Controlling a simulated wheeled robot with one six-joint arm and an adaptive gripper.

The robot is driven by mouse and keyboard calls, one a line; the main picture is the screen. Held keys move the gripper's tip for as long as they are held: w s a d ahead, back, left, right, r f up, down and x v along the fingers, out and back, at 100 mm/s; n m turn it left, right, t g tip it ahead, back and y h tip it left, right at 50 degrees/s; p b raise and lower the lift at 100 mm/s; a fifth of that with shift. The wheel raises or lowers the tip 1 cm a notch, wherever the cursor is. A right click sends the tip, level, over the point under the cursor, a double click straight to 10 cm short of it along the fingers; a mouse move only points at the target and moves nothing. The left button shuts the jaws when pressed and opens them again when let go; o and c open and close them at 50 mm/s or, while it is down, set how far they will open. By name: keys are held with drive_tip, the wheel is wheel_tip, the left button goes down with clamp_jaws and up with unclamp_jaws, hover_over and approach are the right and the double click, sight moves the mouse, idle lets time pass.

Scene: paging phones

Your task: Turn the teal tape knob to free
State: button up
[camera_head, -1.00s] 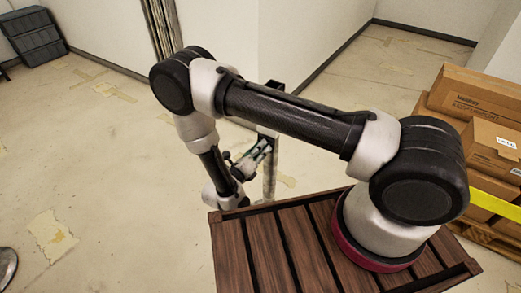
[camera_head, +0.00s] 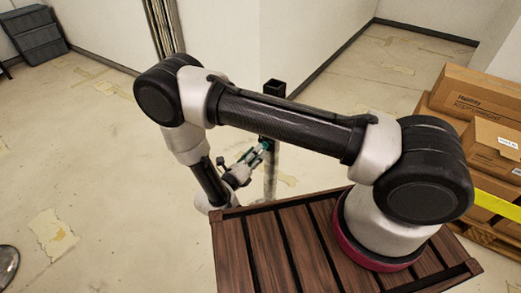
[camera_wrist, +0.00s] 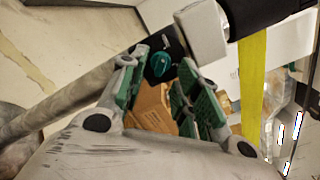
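The teal knob (camera_wrist: 160,64) is a small round cap on a dark fitting in the wrist view. It shows between and just beyond the tips of my gripper (camera_wrist: 165,58). The fingers with green pads are spread, one on each side of the knob; I cannot tell whether either touches it. In the head view my gripper (camera_head: 253,157) points up and right at an upright metal post (camera_head: 271,172), with a bit of teal at its tips. The knob's pointer and marks are too small to read.
My arm crosses above a slatted wooden top (camera_head: 277,245). Cardboard boxes (camera_head: 475,95) with a yellow band stand at the right. A white wall corner (camera_head: 240,50) is behind the post. The floor (camera_head: 100,180) at the left is mostly open.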

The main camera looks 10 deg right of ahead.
drive_tip(key=shift+v, duration=2)
drive_tip(key=s+d+r+m+g+h, duration=0.2)
drive_tip(key=s+d+m+g, duration=0.3)
drive_tip(key=d+m+g, duration=0.15)
drive_tip(key=s+d+r+m+y, duration=0.4)
drive_tip(key=r+m, duration=0.5)
drive_tip(key=r, duration=0.4)
drive_tip(key=s+d+r+m+g+y, duration=0.1)
drive_tip(key=s+d+r+m+y, duration=0.4)
drive_tip(key=d+r+m, duration=0.4)
drive_tip(key=s+d+r+m+y, duration=0.4)
drive_tip(key=r+m, duration=0.7)
drive_tip(key=r, duration=0.7)
drive_tip(key=d+y, duration=0.2)
drive_tip(key=d, duration=0.1)
drive_tip(key=shift+s+r+g, duration=0.2)
drive_tip(key=shift+r+g, duration=0.1)
drive_tip(key=shift+g, duration=0.05)
